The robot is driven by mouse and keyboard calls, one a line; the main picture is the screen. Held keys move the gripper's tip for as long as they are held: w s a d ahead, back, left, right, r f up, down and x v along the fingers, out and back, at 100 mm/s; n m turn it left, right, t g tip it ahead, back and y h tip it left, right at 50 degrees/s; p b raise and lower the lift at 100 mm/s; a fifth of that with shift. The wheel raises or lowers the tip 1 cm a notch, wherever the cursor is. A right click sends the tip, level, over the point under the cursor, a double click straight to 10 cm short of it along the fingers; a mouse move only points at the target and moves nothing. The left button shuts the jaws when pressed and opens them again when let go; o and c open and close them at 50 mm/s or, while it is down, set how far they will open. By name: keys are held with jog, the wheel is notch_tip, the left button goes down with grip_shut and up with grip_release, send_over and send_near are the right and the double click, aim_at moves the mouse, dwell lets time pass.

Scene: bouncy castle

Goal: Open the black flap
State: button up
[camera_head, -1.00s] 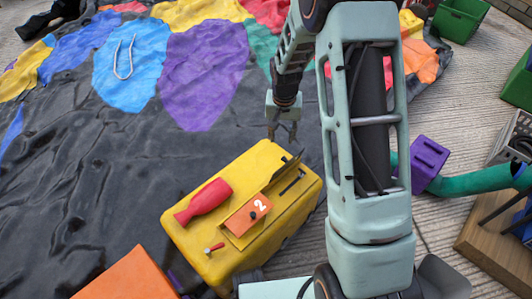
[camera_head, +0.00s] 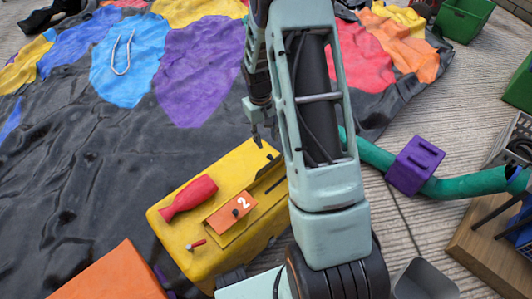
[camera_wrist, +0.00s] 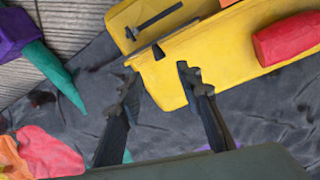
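The yellow box (camera_head: 178,232) lies on the black sheet, below and left of my arm. A thin raised yellow strip with a small black piece (camera_wrist: 158,51) stands along a slot in its top; I cannot tell whether this piece is the black flap. A black hammer-shaped part (camera_wrist: 153,20) lies in the slot. My gripper (camera_wrist: 157,75) is open and empty, its two dark fingers apart over the box's edge in the wrist view. In the head view my gripper (camera_head: 264,137) hangs by the box's far corner. My arm hides the box's right end.
On the box lie a red bottle-shaped piece (camera_head: 189,197), an orange panel marked 2 (camera_head: 228,214) and a small red-and-white peg (camera_head: 197,245). A purple block (camera_head: 415,166) sits on a green tube (camera_head: 465,187) at right.

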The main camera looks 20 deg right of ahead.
aim_at(269, 155)
jog(key=f, duration=0.3)
jog(key=f+b, duration=0.1)
jog(key=f, duration=0.2)
jog(key=d+f+b, duration=0.1)
jog(key=f, duration=0.2)
jog(key=shift+c, duration=0.7)
jog(key=shift+r, duration=0.1)
grip_shut()
